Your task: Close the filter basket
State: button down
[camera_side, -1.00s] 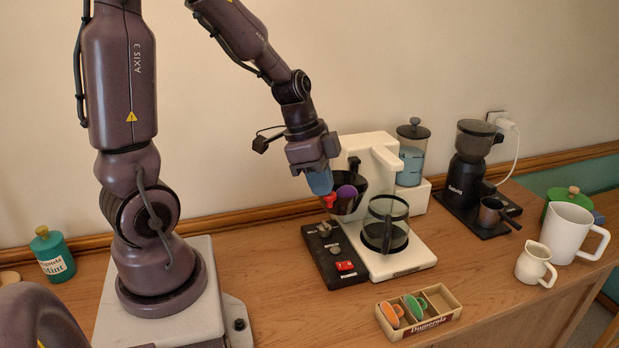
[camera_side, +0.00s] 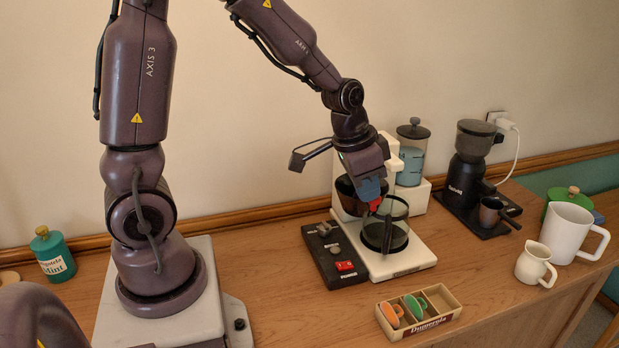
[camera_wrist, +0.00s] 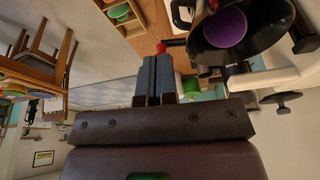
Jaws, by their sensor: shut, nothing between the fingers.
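The dark filter basket (camera_side: 347,195) is on the white coffee maker (camera_side: 339,212), above and left of the glass carafe (camera_side: 398,238). In the wrist view the basket (camera_wrist: 278,22) shows at the upper right, with a purple filter (camera_wrist: 226,27) inside. Its red handle tip (camera_wrist: 163,47) is just beyond my fingertips; it shows in the side view (camera_side: 374,204) below them. My gripper (camera_side: 371,196) is shut and empty, with blue fingers (camera_wrist: 157,60) together, close against the handle; contact is hard to tell. My gripper hides part of the basket in the side view.
A black switch panel (camera_side: 336,262) stands left of the coffee maker. A wooden box (camera_side: 450,309) with coloured pieces is in front.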

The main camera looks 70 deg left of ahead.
jog(key=w+a+n+g+y, duration=0.1)
jog(key=w+a+n+y, duration=0.1)
jog(key=w+n, duration=0.8)
jog(key=shift+w+a+n+y, duration=0.15)
jog(key=shift+w+n+y, duration=0.2)
jog(key=shift+w, duration=2.4)
jog(key=s+d+r, duration=0.2)
jog(key=r, duration=0.3)
jog(key=s+d+r, duration=0.2)
jog(key=r, duration=0.3)
jog(key=shift+s+d+r, duration=0.15)
jog(key=shift+s+d, duration=0.25)
